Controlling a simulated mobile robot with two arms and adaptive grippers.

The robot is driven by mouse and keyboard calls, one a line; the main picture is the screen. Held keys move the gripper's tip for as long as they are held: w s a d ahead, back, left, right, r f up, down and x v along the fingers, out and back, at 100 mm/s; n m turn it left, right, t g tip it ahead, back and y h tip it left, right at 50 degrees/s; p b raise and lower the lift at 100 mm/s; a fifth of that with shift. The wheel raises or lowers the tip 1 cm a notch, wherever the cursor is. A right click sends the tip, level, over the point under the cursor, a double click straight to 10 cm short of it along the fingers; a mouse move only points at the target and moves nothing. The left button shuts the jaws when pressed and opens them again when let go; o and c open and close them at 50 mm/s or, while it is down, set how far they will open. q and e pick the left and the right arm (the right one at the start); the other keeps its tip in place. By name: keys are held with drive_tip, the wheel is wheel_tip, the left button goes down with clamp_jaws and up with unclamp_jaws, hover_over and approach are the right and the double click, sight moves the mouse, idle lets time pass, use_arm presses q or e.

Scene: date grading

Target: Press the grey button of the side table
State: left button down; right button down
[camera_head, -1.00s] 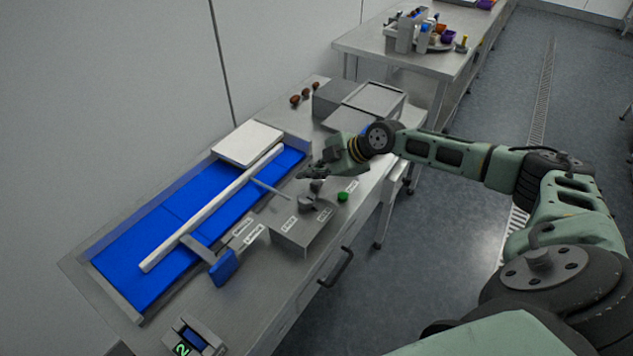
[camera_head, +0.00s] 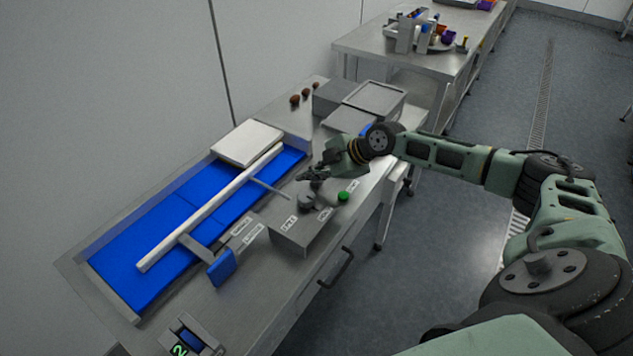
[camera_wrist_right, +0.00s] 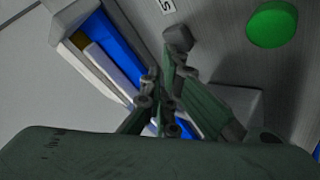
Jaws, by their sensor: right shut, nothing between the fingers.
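The side table (camera_head: 265,308) carries a steel control box (camera_head: 290,238) with white labels. A grey round control (camera_head: 306,203) stands up on its top, and a green button (camera_head: 343,196) sits to the right of it. My right gripper (camera_head: 314,176) is shut and empty, with its fingertips just behind the grey control. I cannot tell whether they touch anything. In the right wrist view the green button (camera_wrist_right: 271,24) is at upper right, and a small dark grey block at the fingertips could be a finger pad or a button. My left gripper is out of view.
A blue conveyor (camera_head: 160,240) with a pale bar across it lies to the left. A blue paddle (camera_head: 222,268) stands before the box. Grey trays (camera_head: 374,98) and several brown dates (camera_head: 305,93) are behind. A second table (camera_head: 385,45) stands farther back.

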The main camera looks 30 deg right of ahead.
drive_tip(key=shift+f+b, duration=0.45)
drive_tip(key=shift+f, duration=0.05)
drive_tip(key=shift+r, duration=0.1)
idle(0.5)
drive_tip(key=shift+r+p, duration=0.5)
drive_tip(key=shift+r, duration=0.35)
drive_tip(key=shift+r, duration=0.1)
wheel_tip(320, 180, up, 5)
drive_tip(key=p, duration=0.3)
idle(0.7)
